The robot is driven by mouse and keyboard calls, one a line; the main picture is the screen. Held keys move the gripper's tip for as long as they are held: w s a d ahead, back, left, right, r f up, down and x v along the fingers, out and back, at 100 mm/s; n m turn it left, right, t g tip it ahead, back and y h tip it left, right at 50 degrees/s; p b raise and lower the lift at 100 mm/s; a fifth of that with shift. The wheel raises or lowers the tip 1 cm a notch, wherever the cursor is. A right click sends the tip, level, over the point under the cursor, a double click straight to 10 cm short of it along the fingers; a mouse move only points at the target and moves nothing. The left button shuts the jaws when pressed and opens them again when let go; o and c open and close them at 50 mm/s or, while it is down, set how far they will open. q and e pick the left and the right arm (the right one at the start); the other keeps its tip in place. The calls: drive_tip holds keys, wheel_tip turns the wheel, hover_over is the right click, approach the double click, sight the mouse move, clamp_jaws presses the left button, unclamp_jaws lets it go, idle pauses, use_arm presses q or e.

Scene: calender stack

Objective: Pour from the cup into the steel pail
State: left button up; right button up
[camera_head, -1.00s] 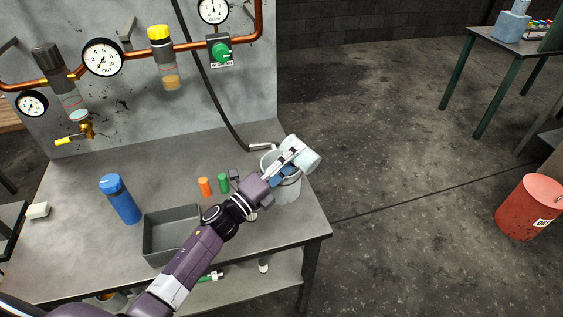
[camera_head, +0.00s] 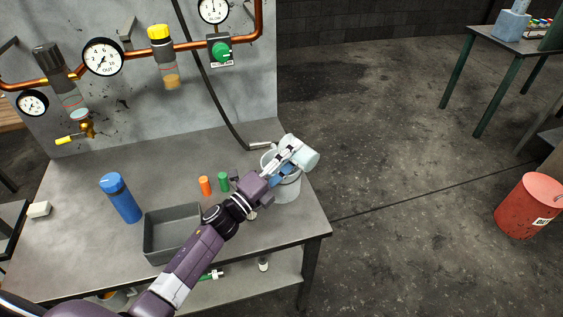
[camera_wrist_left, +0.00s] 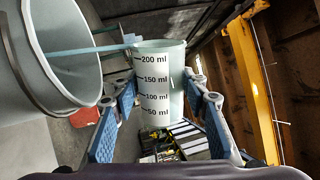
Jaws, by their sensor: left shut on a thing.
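The pale measuring cup (camera_head: 307,157) is tipped on its side above the steel pail (camera_head: 289,190) on the bench's right end. My left gripper (camera_head: 287,154) is shut on the cup. In the left wrist view the cup (camera_wrist_left: 158,75) shows its black ml marks between the finger pads, and a light blue stream (camera_wrist_left: 100,48) runs from its rim into the mouth of the pail (camera_wrist_left: 62,85). The pail stands upright, partly hidden by my gripper in the head view. The liquid level inside it is hidden. My right gripper is not in view.
The metal bench (camera_head: 100,165) also holds a grey bin (camera_head: 157,240), a blue bottle (camera_head: 121,200), an orange cylinder (camera_head: 205,186) and a green one (camera_head: 223,182). A black hose (camera_head: 222,115) hangs behind the pail. A red drum (camera_head: 528,210) stands on the floor.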

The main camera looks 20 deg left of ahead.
use_arm(q)
drive_tip(key=shift+a+f+n, duration=0.1)
drive_tip(key=shift+f+n, duration=0.15)
drive_tip(key=shift+n, duration=0.35)
drive_tip(key=shift+w+a+r+n+y+p, duration=0.15)
drive_tip(key=shift+r+n+y+p, duration=0.1)
drive_tip(key=shift+n+y+p, duration=0.35)
idle(0.5)
